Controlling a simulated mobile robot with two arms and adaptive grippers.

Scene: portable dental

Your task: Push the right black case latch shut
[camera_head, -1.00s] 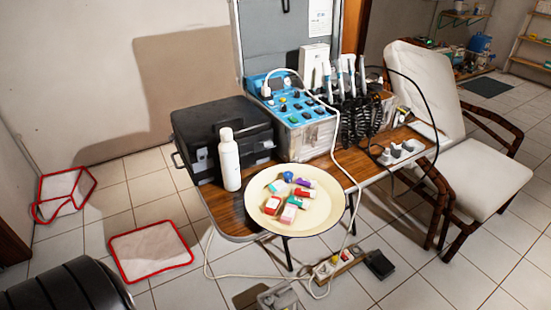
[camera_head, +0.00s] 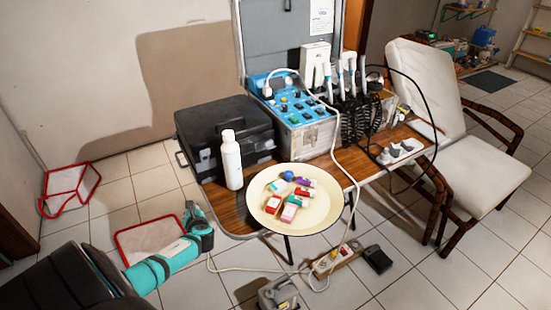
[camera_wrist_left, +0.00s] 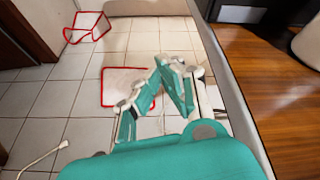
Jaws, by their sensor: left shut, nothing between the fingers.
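The black case (camera_head: 222,128) sits closed on the left end of the wooden table. A pale mark (camera_head: 205,154) shows on its front, but the picture is too small to tell whether it is a latch. A white bottle (camera_head: 231,165) stands before the case's front and hides part of it, so I cannot make out the right latch. My left gripper (camera_head: 191,208) is low, left of the table and apart from the case. In the left wrist view the gripper (camera_wrist_left: 160,68) is shut and empty over the floor. My right gripper is not in view.
A cream plate (camera_head: 270,222) with several small boxes lies at the table's front edge. A blue control unit (camera_head: 292,108) stands right of the case. Red-edged pieces (camera_head: 128,238) lie on the floor.

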